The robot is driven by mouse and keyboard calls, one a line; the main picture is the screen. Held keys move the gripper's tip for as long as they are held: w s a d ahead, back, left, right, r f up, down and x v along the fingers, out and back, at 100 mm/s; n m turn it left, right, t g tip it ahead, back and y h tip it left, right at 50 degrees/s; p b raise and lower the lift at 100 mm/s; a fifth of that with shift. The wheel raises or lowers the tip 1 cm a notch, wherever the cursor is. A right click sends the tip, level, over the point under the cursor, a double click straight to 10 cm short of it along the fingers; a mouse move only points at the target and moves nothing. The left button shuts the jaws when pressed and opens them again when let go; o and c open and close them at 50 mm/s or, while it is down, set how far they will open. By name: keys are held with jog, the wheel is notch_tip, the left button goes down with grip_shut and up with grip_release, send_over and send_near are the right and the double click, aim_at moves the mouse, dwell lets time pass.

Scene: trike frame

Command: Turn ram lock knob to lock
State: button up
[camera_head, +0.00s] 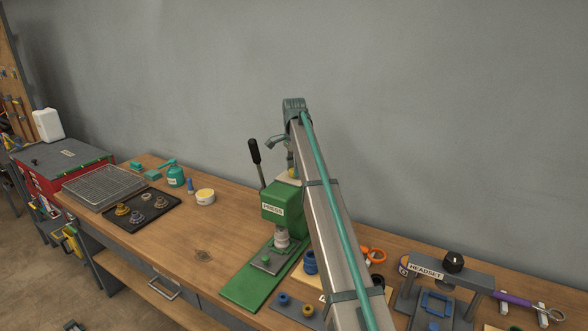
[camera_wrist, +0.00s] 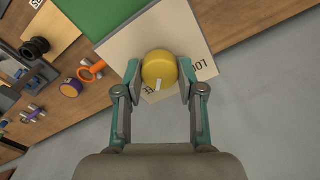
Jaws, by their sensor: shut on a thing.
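The ram lock knob (camera_wrist: 159,69) is a round yellow knob with a white pointer mark on its lower edge. It sits on a pale plate (camera_wrist: 182,30) whose printed lettering is partly covered by the knob and my fingers. My gripper (camera_wrist: 159,80) is shut on the knob, one teal finger on each side. My arm hides much of the press's right side and most of the gripper.
A black-handled lever (camera_head: 254,152) rises at the press's left. A headset stand (camera_head: 446,273), purple-handled tool (camera_head: 513,299) and orange-handled item (camera_head: 374,254) lie to the right. A black tray (camera_head: 160,222) and wire basket (camera_head: 104,186) are left.

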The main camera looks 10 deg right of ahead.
jog(key=n+b, duration=0.1)
jog(key=n, duration=0.3)
jog(key=shift+n, duration=0.3)
jog(key=n, duration=0.4)
jog(key=shift+b, duration=0.4)
jog(key=n, duration=0.5)
jog(key=shift+n+b, duration=0.4)
jog(key=shift+n, duration=1.4)
jog(key=o, duration=1.1)
jog(key=shift+o, duration=0.2)
notch_tip(320, 180, up, 12)
